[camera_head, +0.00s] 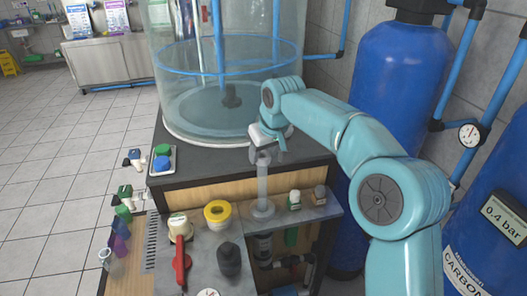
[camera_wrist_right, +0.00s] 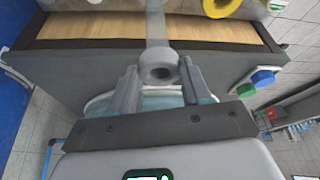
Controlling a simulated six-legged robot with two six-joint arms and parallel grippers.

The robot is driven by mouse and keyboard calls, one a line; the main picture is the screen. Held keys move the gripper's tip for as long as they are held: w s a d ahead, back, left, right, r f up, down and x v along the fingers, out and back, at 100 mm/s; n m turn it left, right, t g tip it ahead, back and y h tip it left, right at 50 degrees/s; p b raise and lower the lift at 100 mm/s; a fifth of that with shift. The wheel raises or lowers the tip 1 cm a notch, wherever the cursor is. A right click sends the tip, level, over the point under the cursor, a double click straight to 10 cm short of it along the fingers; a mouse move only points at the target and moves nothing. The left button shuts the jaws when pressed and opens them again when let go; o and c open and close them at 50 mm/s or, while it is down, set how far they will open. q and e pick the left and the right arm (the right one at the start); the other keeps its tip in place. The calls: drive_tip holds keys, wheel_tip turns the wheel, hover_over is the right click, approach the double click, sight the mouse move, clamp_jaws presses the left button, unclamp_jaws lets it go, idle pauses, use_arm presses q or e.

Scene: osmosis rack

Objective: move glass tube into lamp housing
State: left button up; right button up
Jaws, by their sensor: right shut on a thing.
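My right gripper (camera_head: 264,148) is above the grey shelf and shut on the upper end of an upright glass tube (camera_head: 262,178). The tube is pale, see-through and grey. Its lower end is at a round grey collar (camera_head: 262,209) on the shelf. I cannot tell whether it stands in the collar or just over it, nor whether the collar belongs to the lamp housing. In the right wrist view the tube (camera_wrist_right: 156,28) runs away from the gripper (camera_wrist_right: 160,82), its ring-shaped end between the two fingers. My left gripper is not in view.
A large clear tank (camera_head: 228,110) stands behind on the dark counter. A yellow-rimmed pot (camera_head: 217,214), a dark bottle (camera_head: 229,259) and a red-handled valve (camera_head: 180,262) are left of the tube. Two small capped items (camera_head: 294,199) are close on its right. Blue cylinders (camera_head: 398,85) stand at right.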

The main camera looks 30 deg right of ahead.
sight(265, 179)
drive_tip(key=shift+f+b, duration=2.8)
drive_tip(key=shift+f, duration=1.1)
drive_tip(key=shift+f+b, duration=2.9)
drive_tip(key=shift+f, duration=0.95)
drive_tip(key=shift+f, duration=0.1)
drive_tip(key=shift+f+b, duration=0.95)
drive_tip(key=shift+f, duration=0.35)
drive_tip(key=o, duration=1.3)
drive_tip(key=shift+r, duration=0.1)
wheel_tip(265, 179, up, 8)
drive_tip(key=p, duration=0.7)
drive_tip(key=shift+p, duration=0.3)
